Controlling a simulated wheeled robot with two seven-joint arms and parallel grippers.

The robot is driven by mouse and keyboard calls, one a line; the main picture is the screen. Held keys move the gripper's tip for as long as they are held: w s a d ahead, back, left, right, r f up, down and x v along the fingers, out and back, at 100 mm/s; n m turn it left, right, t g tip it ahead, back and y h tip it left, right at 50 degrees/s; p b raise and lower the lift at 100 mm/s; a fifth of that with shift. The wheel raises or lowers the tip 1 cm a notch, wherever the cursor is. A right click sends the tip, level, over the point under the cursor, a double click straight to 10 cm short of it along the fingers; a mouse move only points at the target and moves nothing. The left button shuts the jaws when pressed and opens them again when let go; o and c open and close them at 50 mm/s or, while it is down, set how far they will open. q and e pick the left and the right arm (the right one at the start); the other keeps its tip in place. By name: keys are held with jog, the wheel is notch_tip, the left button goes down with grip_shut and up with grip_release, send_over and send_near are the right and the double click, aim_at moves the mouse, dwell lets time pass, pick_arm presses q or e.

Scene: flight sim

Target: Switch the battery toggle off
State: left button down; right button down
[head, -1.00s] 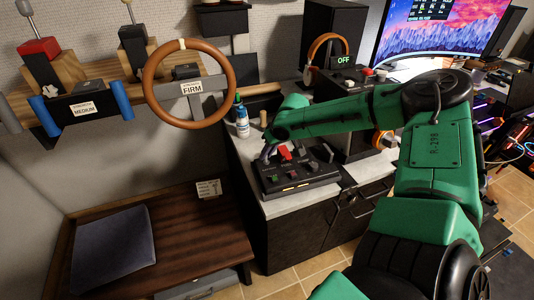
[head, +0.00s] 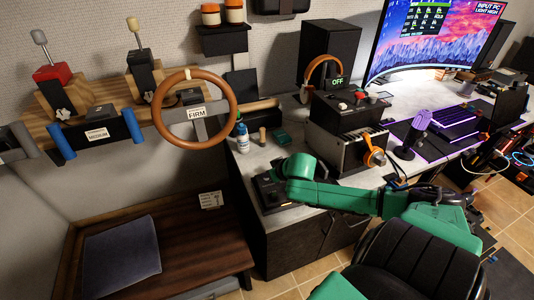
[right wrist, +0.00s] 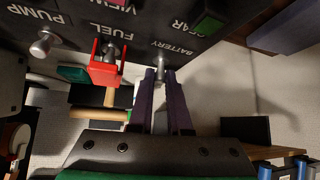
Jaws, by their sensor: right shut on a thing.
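The black switch panel (head: 262,190) sits on the grey counter, largely covered by my green right arm in the head view. In the right wrist view it shows upside down, with PUMP, FUEL, BATTERY and GEAR labels. The battery toggle (right wrist: 160,66) is a small metal lever beside the BATTERY label. My right gripper (right wrist: 160,77) has its two dark fingers closed around the toggle's tip. Whether the toggle stands on or off is unclear. My right gripper is hidden behind the arm in the head view. My left gripper is not in view.
A red guarded switch (right wrist: 103,68) is beside the fingers under FUEL, with the metal PUMP toggle (right wrist: 44,43) farther left. A bottle (head: 242,138) stands behind the panel. A black box (head: 350,112) with an OFF display stands to its right.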

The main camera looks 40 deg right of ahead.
jog(key=shift+s+f+t, duration=0.2)
jog(key=shift+t, duration=0.3)
jog(key=shift+s+a+f+t+h+b, duration=0.25)
jog(key=shift+f+t+h+b, duration=0.1)
jog(key=shift+t, duration=0.25)
jog(key=shift+a+f+n+t+b, duration=0.15)
jog(key=shift+n+t+b, duration=0.15)
jog(key=shift+t+b, duration=0.5)
jog(key=shift+s+h+b, duration=0.15)
jog(key=shift+h+b, duration=0.1)
jog(key=shift+b, duration=0.6)
pick_arm(q)
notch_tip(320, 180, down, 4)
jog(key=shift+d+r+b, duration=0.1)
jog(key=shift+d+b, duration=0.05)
jog(key=shift+b, duration=0.25)
pick_arm(e)
jog(key=shift+r+t, duration=0.2)
jog(key=shift+t, duration=0.3)
jog(key=shift+s, duration=0.1)
jog(key=c, duration=0.8)
grip_release()
jog(key=shift+c, duration=0.2)
